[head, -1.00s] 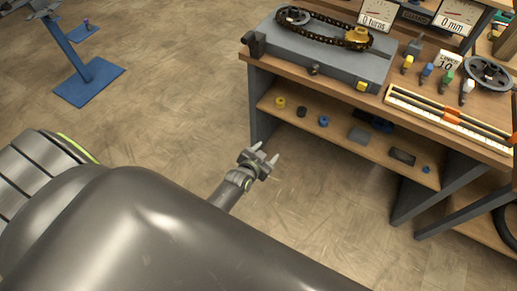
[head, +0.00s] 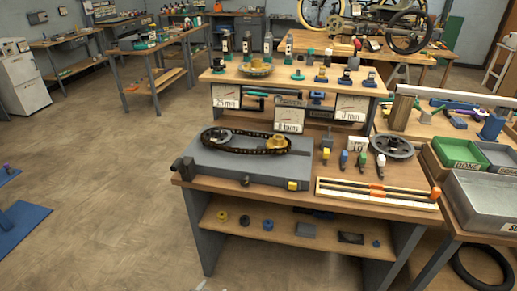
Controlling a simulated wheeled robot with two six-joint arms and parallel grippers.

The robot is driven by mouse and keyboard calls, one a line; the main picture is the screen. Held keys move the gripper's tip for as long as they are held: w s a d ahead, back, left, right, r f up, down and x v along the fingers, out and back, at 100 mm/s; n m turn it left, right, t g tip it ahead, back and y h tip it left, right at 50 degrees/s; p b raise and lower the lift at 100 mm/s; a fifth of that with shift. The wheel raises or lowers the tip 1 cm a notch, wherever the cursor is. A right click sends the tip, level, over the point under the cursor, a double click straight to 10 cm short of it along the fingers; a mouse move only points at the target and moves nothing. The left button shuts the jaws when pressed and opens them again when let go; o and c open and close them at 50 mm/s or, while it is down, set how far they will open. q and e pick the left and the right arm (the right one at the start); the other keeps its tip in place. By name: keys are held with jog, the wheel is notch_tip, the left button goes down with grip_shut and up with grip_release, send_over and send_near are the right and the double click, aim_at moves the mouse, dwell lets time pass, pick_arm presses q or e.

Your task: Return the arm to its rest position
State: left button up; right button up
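Neither of my grippers shows clearly in the head view, and no arm can be made out. The workbench (head: 290,180) stands ahead, with a grey case (head: 225,170) on its left part. A chain loop (head: 240,141) with a gold-coloured sprocket piece (head: 276,145) lies on the case. A dark toothed wheel (head: 391,146) rests on the bench top to the right, behind a tray with orange and dark rods (head: 377,193).
The bench's lower shelf (head: 275,233) holds several small parts. Grey and green bins (head: 459,154) stand at the right. A blue stand base (head: 18,226) is at the left edge. The floor (head: 110,190) left of the bench is clear.

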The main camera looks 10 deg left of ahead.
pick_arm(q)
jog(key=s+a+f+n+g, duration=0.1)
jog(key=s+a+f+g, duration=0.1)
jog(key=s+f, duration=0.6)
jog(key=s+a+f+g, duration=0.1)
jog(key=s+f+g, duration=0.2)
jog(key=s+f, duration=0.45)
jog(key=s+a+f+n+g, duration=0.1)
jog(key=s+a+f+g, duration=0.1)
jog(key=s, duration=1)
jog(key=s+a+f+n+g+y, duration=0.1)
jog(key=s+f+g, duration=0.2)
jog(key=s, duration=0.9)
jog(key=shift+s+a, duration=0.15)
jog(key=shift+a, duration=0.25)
